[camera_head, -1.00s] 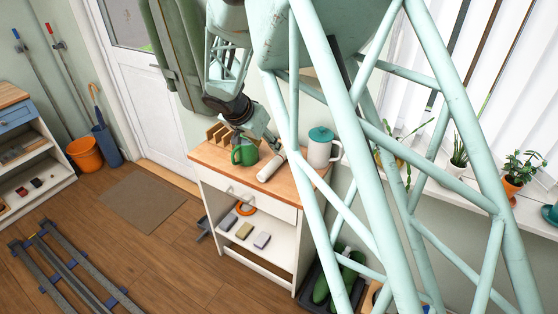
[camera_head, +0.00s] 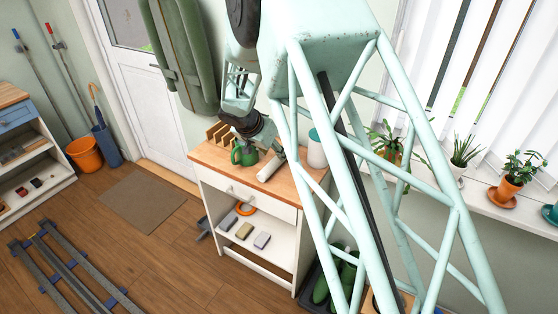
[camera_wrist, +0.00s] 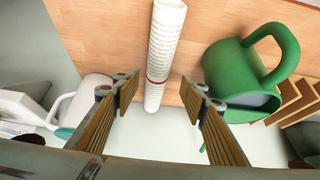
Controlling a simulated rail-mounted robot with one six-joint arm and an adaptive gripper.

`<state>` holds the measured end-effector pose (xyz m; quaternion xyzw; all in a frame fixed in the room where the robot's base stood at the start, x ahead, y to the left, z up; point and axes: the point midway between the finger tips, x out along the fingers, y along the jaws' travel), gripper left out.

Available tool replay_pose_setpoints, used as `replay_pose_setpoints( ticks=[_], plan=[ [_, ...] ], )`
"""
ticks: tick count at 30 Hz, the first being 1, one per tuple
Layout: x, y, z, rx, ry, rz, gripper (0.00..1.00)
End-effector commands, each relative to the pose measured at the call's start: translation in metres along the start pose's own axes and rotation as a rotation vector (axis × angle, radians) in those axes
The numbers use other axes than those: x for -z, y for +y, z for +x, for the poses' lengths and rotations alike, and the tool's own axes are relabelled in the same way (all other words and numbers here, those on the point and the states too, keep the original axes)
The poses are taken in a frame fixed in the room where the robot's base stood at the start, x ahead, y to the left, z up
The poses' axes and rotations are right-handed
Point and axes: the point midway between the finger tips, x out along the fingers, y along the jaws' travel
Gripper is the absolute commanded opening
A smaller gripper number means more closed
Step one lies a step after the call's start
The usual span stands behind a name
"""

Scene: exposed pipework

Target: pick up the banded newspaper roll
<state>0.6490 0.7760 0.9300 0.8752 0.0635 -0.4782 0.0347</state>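The banded newspaper roll (camera_wrist: 165,50) is a white printed cylinder with a thin red band. In the wrist view it lies on the wooden cabinet top, its near end at the top's edge. In the head view the roll (camera_head: 270,166) lies on the cabinet beside the green mug. My gripper (camera_wrist: 164,88) is open, its two fingers standing on either side of the roll's near end in the picture. The fingers look nearer the camera than the roll, and I see no contact.
A green mug (camera_wrist: 240,75) stands close to the right finger in the wrist view. A wooden rack (camera_wrist: 295,101) is beyond it. A white canister (camera_head: 316,150) stands right of the roll on the cabinet top (camera_head: 290,185). Potted plants (camera_head: 462,152) line the windowsill.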

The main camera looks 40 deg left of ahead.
Motion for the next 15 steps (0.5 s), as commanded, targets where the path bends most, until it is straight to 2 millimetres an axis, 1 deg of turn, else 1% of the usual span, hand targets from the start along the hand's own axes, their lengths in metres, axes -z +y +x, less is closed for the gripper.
replay_pose_setpoints(
  ticks=[8,11,15],
  plan=[
    [0.000,0.000,0.001,0.000,0.000,0.000,0.39],
    [0.000,0.001,0.004,0.000,0.000,0.000,0.39],
    [0.001,0.003,0.015,0.000,0.000,0.000,0.39]
  ],
)
